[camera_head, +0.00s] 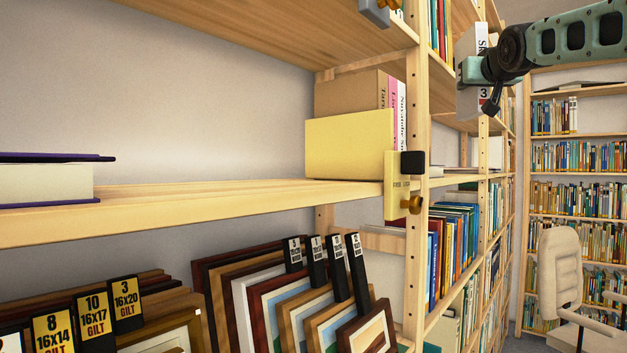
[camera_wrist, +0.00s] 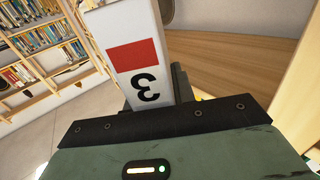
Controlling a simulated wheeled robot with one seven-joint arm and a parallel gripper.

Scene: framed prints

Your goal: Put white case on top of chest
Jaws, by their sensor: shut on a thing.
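My gripper (camera_head: 474,70) is at the upper right of the head view, shut on a white case (camera_head: 467,102). The case is upright and box-like, with dark lettering and a "3" on its narrow side. It is held up in the air in front of the bookshelves. In the wrist view the case (camera_wrist: 122,25) rises from the jaws, showing a red patch and an upside-down "3". The case hides most of the fingers. I cannot make out a chest in either view.
A wooden shelf (camera_head: 230,193) holds a yellow box (camera_head: 348,147) and books. Its upright post (camera_head: 417,250) stands left of my gripper. Framed prints (camera_head: 290,300) lean below. A pale chair (camera_head: 560,270) stands at lower right. A wooden surface (camera_wrist: 230,65) is close beside the case.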

